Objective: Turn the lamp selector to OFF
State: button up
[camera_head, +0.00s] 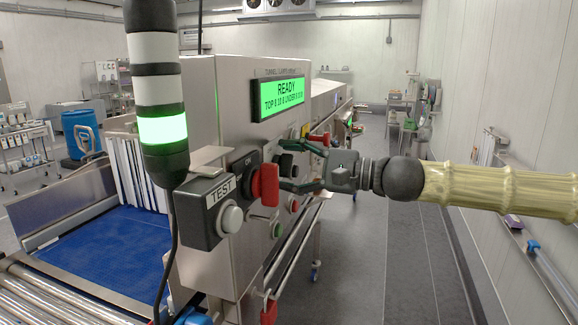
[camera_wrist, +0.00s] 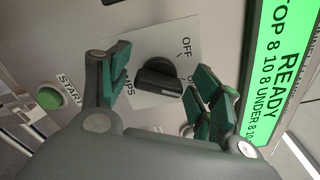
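The lamp selector (camera_wrist: 158,77) is a black bar knob on a pale label plate (camera_wrist: 150,45) in the wrist view. "OFF" is readable, "MPS" shows in part, and another label beginning with "O" is partly hidden by a finger. The knob's bar seems to lie toward that partly hidden label rather than "OFF". My gripper (camera_wrist: 160,75) is open, with a green-padded finger on each side of the knob and visible gaps between. In the head view, my gripper (camera_head: 290,165) is at the panel face, and its fingers largely hide the selector.
A red handle (camera_head: 265,186) and a TEST box with a white button (camera_head: 230,218) are left of my gripper. A green START button (camera_wrist: 49,98) is on the panel. The green display (camera_head: 280,97) reads READY. The aisle floor (camera_head: 410,250) is clear at right.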

jog(key=c, duration=0.8)
jog(key=shift+f+b, duration=0.15)
jog(key=shift+b, duration=0.45)
jog(key=n+b, duration=0.2)
jog(key=b, duration=0.1)
jog(key=shift+f, duration=0.2)
jog(key=n+b, duration=0.4)
jog(key=b, duration=0.2)
jog(key=shift+f, duration=0.1)
jog(key=n+b, duration=0.3)
jog(key=b, duration=0.2)
jog(key=shift+n, duration=0.4)
jog(key=shift+n+b, duration=1)
jog(key=shift+b, duration=0.2)
jog(key=shift+r, duration=0.2)
